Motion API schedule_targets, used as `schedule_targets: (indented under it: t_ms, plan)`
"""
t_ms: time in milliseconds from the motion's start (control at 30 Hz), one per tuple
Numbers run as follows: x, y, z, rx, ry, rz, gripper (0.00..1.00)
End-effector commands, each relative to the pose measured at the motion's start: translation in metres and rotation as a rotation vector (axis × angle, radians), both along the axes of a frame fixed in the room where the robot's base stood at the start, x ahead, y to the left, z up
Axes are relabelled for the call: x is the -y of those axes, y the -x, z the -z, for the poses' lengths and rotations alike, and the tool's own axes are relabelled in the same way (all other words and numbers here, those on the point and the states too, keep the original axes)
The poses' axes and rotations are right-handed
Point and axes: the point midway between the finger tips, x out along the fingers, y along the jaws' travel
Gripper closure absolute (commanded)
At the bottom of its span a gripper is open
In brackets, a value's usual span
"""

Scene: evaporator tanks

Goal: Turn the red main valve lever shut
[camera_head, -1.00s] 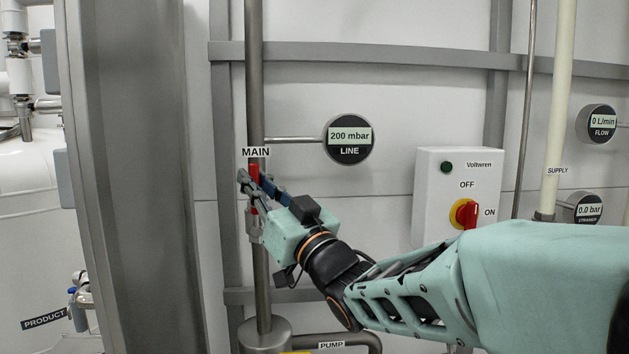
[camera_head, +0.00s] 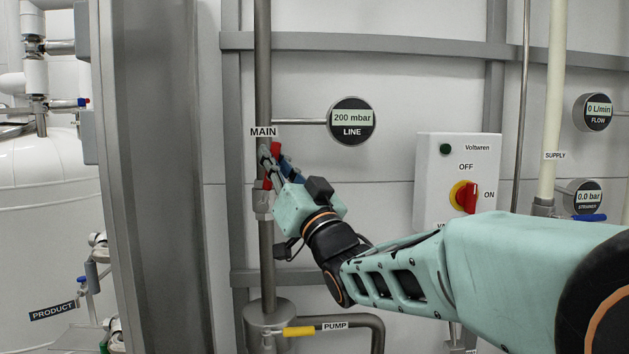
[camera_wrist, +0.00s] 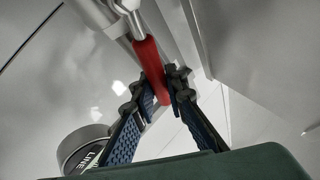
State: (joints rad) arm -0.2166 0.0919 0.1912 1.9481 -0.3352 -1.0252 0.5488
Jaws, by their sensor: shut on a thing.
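The red main valve lever (camera_head: 267,184) is on the vertical steel pipe under the MAIN label (camera_head: 263,132). It leans, its upper end to the right of the pipe. My gripper (camera_head: 270,163) is shut on it, and its fingers hide the lever's middle. In the wrist view the red lever (camera_wrist: 149,58) runs down from a metal valve stem at the top, and its free end lies between the blue-padded fingertips (camera_wrist: 160,90).
The LINE gauge (camera_head: 351,124) reads 200 mbar and sits right of the pipe. A switch box (camera_head: 456,150) with a red knob is further right. A yellow pump lever (camera_head: 299,331) is below. A grey column (camera_head: 155,180) stands close on the left.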

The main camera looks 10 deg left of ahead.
Motion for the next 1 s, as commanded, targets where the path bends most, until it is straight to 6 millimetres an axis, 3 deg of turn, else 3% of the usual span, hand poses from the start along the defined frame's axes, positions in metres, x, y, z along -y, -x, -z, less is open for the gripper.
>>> schedule_targets:
  t_ms: [33, 1000]
  plan:
    - [0.003, -0.004, 0.011, -0.006, -0.035, 0.001, 1.0]
    - [0.051, -0.022, 0.048, -0.175, -0.731, -0.003, 1.0]
